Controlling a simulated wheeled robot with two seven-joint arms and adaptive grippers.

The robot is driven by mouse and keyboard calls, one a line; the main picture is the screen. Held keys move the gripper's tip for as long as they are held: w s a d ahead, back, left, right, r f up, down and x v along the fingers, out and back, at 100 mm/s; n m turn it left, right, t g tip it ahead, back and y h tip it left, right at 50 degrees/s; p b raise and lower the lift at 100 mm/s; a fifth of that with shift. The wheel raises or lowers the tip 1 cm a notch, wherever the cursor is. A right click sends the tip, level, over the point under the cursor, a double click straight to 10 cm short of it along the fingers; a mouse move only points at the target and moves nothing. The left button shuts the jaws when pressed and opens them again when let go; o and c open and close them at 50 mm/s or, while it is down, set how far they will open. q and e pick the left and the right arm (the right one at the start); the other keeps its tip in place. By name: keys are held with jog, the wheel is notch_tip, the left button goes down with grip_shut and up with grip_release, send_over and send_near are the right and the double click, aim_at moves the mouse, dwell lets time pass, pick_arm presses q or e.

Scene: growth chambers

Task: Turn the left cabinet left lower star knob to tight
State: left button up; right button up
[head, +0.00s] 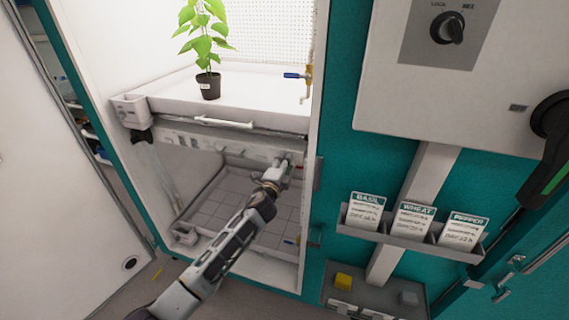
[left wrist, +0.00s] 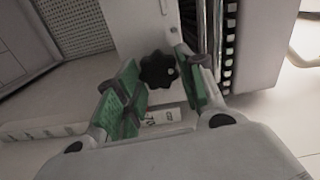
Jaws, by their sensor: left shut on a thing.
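A black star knob (left wrist: 157,70) sits on a white bracket in the left wrist view, between the green-padded fingers of my left gripper (left wrist: 160,88). The gripper is shut on the knob, with a pad on either side. In the head view my left gripper (head: 284,167) reaches into the cabinet (head: 312,110), near the right end of the front edge under the upper shelf. The knob in its jaws cannot be made out there. My right gripper is out of view.
A potted plant (head: 208,86) stands on the upper shelf (head: 255,108). A dark knob (head: 142,136) shows at that shelf's left corner. A lower tray (head: 213,212) lies below my gripper. Seed packet holders (head: 395,238) and a grey control box (head: 480,85) are to the right.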

pick_arm(q)
jog(key=shift+f+m, duration=0.1)
jog(key=shift+m, duration=0.4)
jog(key=o, duration=1)
jog(key=v, duration=1.2)
dwell(0.9)
